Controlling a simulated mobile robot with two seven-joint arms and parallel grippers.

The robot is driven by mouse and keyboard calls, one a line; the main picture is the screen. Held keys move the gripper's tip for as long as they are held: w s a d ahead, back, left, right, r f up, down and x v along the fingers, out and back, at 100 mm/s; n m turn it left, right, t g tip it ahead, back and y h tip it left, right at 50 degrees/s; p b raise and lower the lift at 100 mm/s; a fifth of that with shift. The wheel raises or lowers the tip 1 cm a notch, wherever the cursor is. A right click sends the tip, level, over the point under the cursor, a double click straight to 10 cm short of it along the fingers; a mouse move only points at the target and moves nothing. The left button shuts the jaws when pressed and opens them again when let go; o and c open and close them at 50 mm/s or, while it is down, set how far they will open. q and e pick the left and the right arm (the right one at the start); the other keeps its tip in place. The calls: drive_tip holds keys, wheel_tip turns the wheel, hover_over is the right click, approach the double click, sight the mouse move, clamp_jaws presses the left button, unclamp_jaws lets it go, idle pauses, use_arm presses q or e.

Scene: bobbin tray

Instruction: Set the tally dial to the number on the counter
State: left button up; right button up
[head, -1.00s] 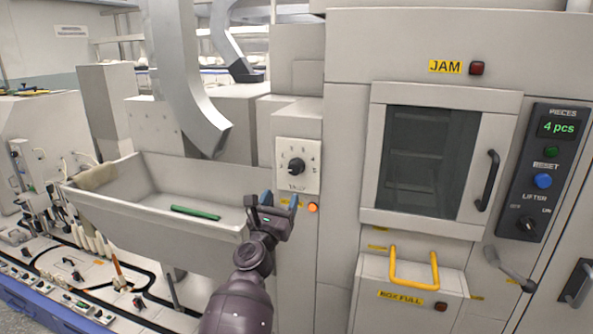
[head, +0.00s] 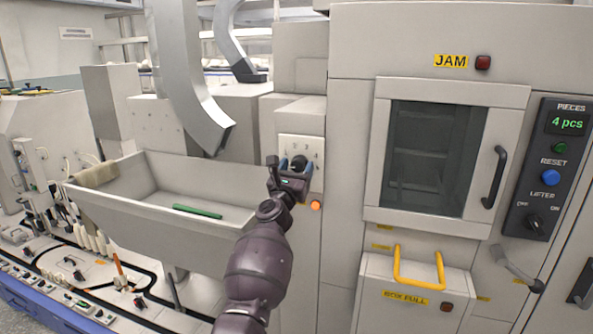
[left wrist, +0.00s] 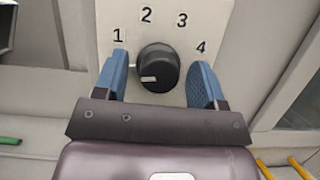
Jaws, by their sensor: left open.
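The tally dial is a round black knob (head: 300,162) on a pale plate (head: 312,146) left of the cabinet door. In the left wrist view the knob (left wrist: 165,60) has a white mark at its lower left, below the 1. The printed numbers 1, 2, 3 and 4 show around its top; the plate's lower part is hidden. My left gripper (head: 291,168) is open in front of the dial, its blue fingers (left wrist: 158,68) on either side of the knob with visible gaps. The counter (head: 567,123) reads "4 pcs". My right gripper is not in view.
A grey trough (head: 115,205) with a green piece (head: 197,212) lies left of the arm. An orange button (head: 316,205) sits just below the plate. A yellow handle (head: 418,281) juts out at the lower right.

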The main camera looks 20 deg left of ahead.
use_arm(q)
drive_tip(key=shift+r, duration=0.1)
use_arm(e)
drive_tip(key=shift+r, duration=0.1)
use_arm(q)
drive_tip(key=c, duration=0.6)
drive_tip(key=shift+c, duration=1.6)
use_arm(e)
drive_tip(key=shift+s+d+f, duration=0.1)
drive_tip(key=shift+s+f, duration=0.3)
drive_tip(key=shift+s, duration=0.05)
use_arm(q)
drive_tip(key=shift+m, duration=0.3)
